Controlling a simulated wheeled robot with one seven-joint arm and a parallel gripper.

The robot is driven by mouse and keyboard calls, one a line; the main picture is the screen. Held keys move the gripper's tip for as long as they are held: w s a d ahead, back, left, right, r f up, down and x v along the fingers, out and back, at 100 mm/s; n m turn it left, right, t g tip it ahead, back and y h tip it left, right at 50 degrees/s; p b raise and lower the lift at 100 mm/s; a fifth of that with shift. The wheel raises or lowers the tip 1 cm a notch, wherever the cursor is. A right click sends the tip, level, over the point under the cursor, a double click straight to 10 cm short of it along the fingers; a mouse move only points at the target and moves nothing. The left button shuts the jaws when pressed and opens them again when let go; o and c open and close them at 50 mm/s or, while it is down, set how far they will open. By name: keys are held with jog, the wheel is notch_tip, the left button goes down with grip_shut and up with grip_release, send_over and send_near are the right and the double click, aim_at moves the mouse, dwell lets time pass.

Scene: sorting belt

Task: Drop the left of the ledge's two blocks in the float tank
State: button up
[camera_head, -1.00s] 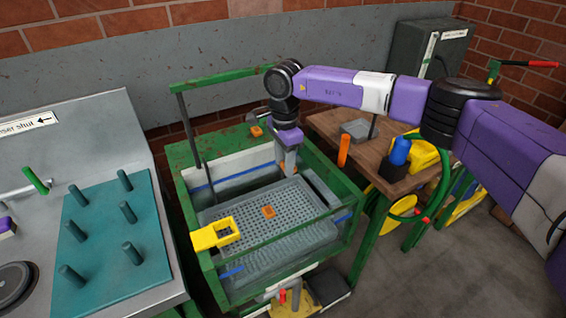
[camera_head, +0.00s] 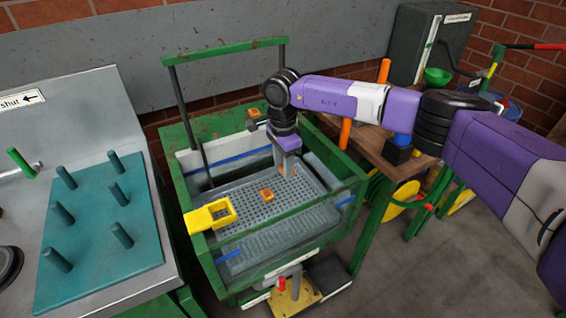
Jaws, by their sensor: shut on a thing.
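The float tank (camera_head: 345,196) is a green-framed open tank with clear sides and a grey perforated plate (camera_head: 236,195) inside. My gripper (camera_head: 288,172) points down over the rear right part of this plate, inside the frame's outline. It is shut on what seems to be a small block, largely hidden by the fingers; its colour is unclear. An orange-brown block (camera_head: 254,113) lies on the ledge (camera_head: 217,128) at the tank's back.
A yellow square-holed bracket (camera_head: 201,221) sits on the tank's left front rim. On the left is a teal peg board (camera_head: 95,262). A wooden table (camera_head: 372,146) with several items stands behind right.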

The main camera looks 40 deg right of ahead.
jog(key=shift+f, duration=0.3)
jog(key=o, duration=1.4)
jog(key=shift+r, duration=0.1)
notch_tip(320, 180, up, 8)
jog(key=shift+f+b, duration=0.2)
jog(key=shift+b, duration=0.25)
